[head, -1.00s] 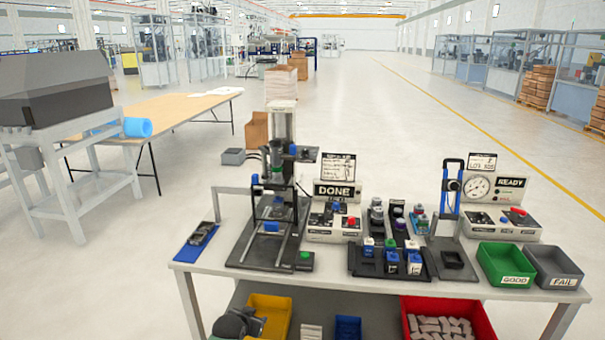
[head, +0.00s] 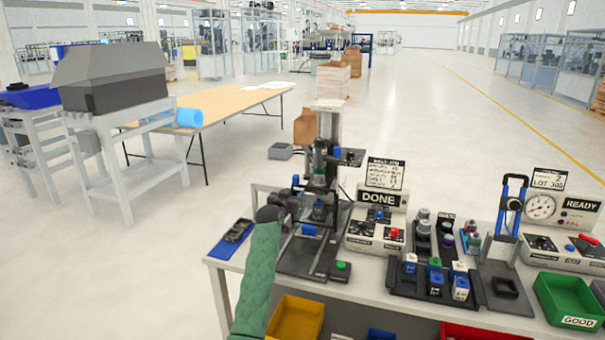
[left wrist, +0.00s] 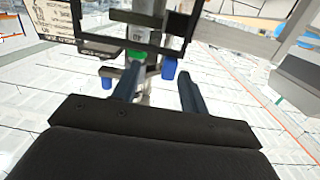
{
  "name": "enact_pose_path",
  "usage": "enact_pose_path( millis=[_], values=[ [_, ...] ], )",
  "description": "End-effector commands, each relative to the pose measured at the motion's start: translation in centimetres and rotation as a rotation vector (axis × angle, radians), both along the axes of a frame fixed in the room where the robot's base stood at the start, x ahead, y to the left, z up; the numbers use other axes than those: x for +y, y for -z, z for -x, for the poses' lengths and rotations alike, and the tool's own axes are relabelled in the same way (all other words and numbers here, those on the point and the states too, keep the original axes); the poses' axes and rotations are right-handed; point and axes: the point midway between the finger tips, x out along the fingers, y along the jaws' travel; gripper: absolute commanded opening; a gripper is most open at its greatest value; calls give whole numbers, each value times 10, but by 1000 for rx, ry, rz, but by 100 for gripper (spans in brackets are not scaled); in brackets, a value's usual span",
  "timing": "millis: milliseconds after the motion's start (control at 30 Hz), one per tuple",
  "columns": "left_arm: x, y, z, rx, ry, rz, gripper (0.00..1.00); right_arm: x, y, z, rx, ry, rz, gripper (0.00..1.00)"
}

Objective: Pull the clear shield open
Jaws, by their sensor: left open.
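The press fixture (head: 318,240) stands on the left part of the table, with the clear shield's dark frame around its front; the clear pane itself is hard to make out. In the left wrist view a dark frame (left wrist: 150,45) crosses the top, with a blue part (left wrist: 168,68) below it. My left gripper (head: 290,208) is at the left front side of the fixture, largely hidden by its own arm. In the left wrist view my left gripper (left wrist: 157,80) is open, its two fingers apart with nothing clearly held between them. My right gripper is not in view.
A blue tray (head: 233,239) lies left of the fixture. The DONE control box (head: 375,232), a black rack of parts (head: 432,275), a blue-handled press (head: 509,215) and a green GOOD bin (head: 570,302) stand to the right. A yellow bin (head: 296,318) is below.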

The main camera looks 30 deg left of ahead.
Motion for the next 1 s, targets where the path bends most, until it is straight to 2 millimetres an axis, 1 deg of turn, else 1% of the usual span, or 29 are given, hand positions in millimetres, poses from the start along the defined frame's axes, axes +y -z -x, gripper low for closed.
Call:
enact_pose_path(
  millis=[33, 100, 267, 367, 433, 800, 1000],
  values=[
    [8, -11, -5, -23, -10, 5, 44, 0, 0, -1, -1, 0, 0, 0],
    [16, -22, -10, -48, -21, 9, 44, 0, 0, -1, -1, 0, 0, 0],
    [25, -32, -16, -71, -31, 12, 44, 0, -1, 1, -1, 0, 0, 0],
    [27, -33, -23, -70, -31, 13, 44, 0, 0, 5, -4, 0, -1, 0],
    [28, -34, -30, -69, -31, 12, 44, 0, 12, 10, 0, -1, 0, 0],
    [39, -34, -75, -69, -30, 11, 44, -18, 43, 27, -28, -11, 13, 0],
    [41, -31, -87, -69, -30, 11, 44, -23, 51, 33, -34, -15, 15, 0]
  ],
)
